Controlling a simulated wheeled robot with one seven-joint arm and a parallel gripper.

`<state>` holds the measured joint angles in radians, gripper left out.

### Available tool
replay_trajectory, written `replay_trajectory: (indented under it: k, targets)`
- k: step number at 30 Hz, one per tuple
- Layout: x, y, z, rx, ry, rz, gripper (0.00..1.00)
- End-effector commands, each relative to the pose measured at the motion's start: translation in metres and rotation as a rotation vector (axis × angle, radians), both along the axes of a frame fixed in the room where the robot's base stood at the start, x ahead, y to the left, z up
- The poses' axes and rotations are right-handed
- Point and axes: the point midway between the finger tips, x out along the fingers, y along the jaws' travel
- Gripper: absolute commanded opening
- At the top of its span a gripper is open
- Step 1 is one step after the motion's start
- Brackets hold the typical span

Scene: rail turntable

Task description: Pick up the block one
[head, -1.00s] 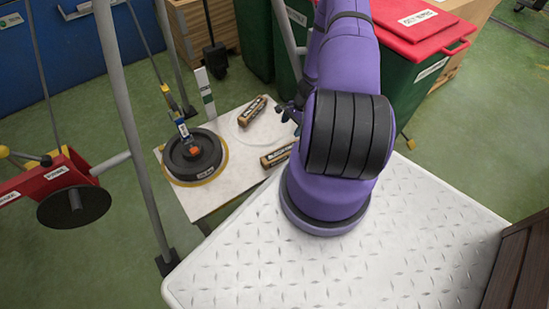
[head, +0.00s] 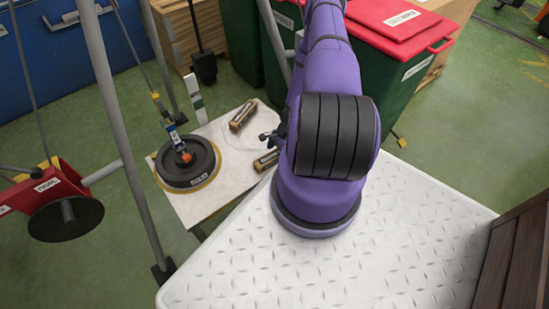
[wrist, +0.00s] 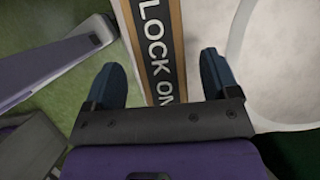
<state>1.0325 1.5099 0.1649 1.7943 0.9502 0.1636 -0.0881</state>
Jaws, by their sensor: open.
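Block one (wrist: 158,35) is a long brown-edged bar with a dark label; "LOCK ON" is readable in the wrist view. My gripper (wrist: 165,75) is open, with one dark finger on each side of the block. Gaps show between the fingers and the block, and I cannot tell how far above it the fingertips are. In the head view my gripper (head: 269,138) is just behind the nearer bar (head: 266,161), which appears to be block one. My purple arm hides part of that area. A second similar bar (head: 243,115) lies farther back on the white table.
The white table (head: 205,211) also bears a black round turntable (head: 187,165) with a hook hanging at it. A grey post (head: 118,130) and a red bracket (head: 38,188) stand at left. Red-lidded green bins (head: 400,70) stand behind my arm.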

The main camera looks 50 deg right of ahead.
Motion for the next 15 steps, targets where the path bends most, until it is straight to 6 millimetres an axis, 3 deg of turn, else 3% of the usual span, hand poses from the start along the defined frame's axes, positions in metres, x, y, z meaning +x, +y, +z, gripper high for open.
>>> replay_trajectory:
  k: [6,15]
  targets:
    - [0.004,0.01,-0.024,0.0,0.001,0.002,0.81]
    - [0.004,0.011,-0.027,0.0,0.001,0.002,0.81]
